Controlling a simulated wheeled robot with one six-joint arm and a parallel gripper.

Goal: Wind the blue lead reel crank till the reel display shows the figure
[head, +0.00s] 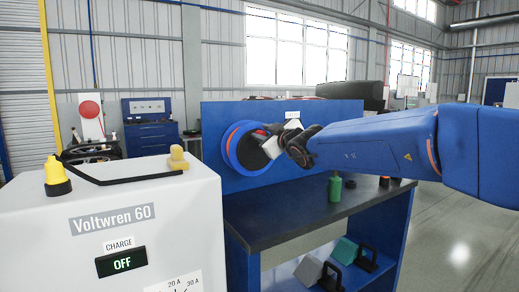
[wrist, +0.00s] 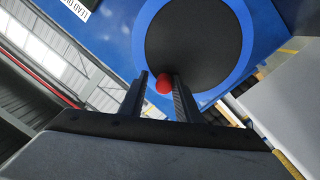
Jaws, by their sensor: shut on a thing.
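The blue lead reel (head: 233,146) is mounted on the blue back panel of the bench, with a dark round face and an orange edge. In the wrist view, its dark face (wrist: 195,45) and blue rim fill the top centre. The crank's red knob (wrist: 164,84) sits between the two fingers of my gripper (wrist: 160,88), which is shut on it. In the head view, my gripper (head: 268,141) reaches in from the right and covers part of the reel face. A white label (wrist: 76,7) shows partly at the wrist view's top left. I cannot see a reel display figure.
A white Voltwren 60 unit (head: 140,205) stands at the front left, its charge display (head: 121,261) reading OFF. A green bottle (head: 335,187) and small dark items are on the dark bench top (head: 290,212). Blocks with black handles lie on the shelf below.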

